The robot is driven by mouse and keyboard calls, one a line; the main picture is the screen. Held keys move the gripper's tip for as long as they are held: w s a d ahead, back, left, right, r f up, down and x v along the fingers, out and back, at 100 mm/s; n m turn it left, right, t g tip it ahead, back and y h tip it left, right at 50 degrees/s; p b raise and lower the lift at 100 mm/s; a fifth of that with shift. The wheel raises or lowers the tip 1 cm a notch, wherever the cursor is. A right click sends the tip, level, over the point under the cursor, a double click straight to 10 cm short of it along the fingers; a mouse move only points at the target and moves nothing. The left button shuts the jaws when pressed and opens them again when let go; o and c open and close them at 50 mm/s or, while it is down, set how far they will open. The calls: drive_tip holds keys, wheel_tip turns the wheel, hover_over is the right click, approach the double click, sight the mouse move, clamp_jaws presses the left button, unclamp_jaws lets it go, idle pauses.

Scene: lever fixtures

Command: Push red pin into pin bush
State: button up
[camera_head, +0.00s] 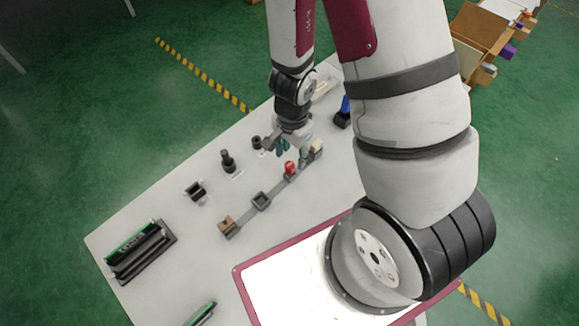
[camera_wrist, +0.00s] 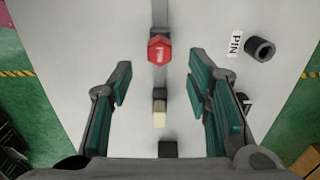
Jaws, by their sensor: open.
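The red pin (camera_head: 289,168) stands on a grey bar fixture on the white table in the head view. In the wrist view the red pin (camera_wrist: 160,49) shows its hexagonal top, beyond the fingertips and near the middle. My gripper (camera_wrist: 159,90) is open and empty, with its teal finger pads apart on either side of the bar. In the head view my gripper (camera_head: 283,150) hangs just behind the pin. A black hollow cylinder (camera_wrist: 260,49) lies beside a "PIN" label (camera_wrist: 236,43); I cannot tell whether it is the pin bush.
A cream block (camera_wrist: 159,117) sits on the bar between my fingers. Black parts (camera_head: 228,161) stand left of my gripper. A brown block (camera_head: 227,226) is at the bar's near end. A black-green rack (camera_head: 140,250) is at the table's left.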

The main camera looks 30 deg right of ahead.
sight(291, 164)
drive_tip(key=shift+f, duration=0.1)
drive_tip(key=shift+s+a+f+p, duration=0.15)
drive_tip(key=shift+f+p, duration=0.3)
drive_tip(key=shift+f, duration=0.35)
drive_tip(key=shift+s+a+f+p, duration=0.1)
drive_tip(key=shift+f+p, duration=0.35)
drive_tip(key=shift+f, duration=0.3)
drive_tip(key=shift+w+f, duration=0.15)
drive_tip(key=shift+f, duration=0.8)
clamp_jaws()
